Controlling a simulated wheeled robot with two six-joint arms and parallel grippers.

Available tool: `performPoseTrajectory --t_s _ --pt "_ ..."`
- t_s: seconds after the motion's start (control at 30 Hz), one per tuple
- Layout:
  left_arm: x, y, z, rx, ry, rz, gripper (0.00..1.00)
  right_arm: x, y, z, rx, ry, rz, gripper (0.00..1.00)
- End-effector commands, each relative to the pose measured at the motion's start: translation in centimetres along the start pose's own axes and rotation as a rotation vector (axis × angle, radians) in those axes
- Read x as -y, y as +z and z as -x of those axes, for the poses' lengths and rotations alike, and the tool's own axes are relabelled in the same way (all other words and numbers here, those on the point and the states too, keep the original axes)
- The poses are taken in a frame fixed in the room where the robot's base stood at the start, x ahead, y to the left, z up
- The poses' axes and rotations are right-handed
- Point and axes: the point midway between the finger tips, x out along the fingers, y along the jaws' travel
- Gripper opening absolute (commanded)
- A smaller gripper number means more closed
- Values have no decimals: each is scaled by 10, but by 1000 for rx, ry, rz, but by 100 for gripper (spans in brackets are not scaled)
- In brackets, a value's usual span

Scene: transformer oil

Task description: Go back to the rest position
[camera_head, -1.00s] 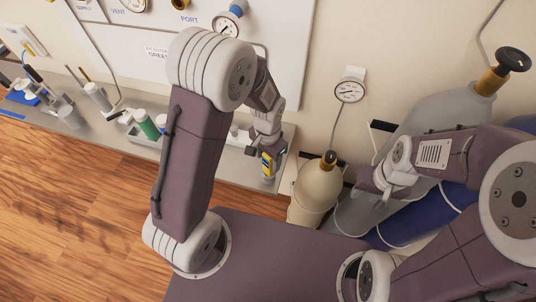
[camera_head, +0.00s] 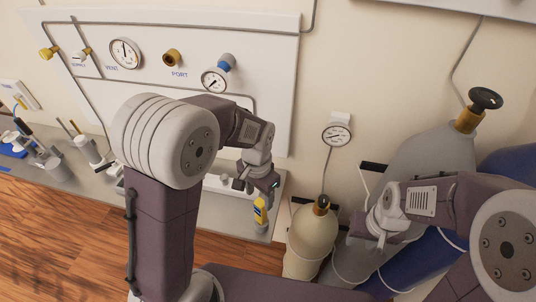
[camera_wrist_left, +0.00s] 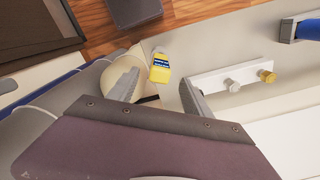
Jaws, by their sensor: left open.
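My left gripper (camera_head: 262,183) is above the right end of the bench in the head view. In the left wrist view its two fingers (camera_wrist_left: 158,88) stand wide apart with nothing held between them. A yellow device with a dark blue label (camera_head: 260,213) is on the bench end below the gripper. It also shows in the left wrist view (camera_wrist_left: 160,70), beyond the fingertips and apart from them. My right gripper (camera_head: 370,228) hangs in front of the gas cylinders, and its finger gap is not clear.
The grey bench (camera_head: 90,187) runs along the wall under a white panel (camera_head: 283,70) with gauges and valves. A cream cylinder (camera_head: 312,232), a grey cylinder (camera_head: 425,155) and a blue cylinder stand at the right. Wooden floor (camera_head: 50,245) is open at lower left.

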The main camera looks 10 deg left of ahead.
Motion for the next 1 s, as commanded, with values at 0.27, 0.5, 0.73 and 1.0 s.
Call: performPoseTrajectory --t_s 0.27,0.5,0.73,1.0 --pt "11 16 1 -40 -13 106 58 0 0 0 0 0 0 36" --pt "41 88 0 -224 -66 559 58 0 0 0 0 0 0 36" --pt "23 100 -80 -136 -25 578 58 -1 8 -72 1 0 0 36" --pt "17 105 -88 -104 -11 582 58 -2 8 -78 0 0 0 36"
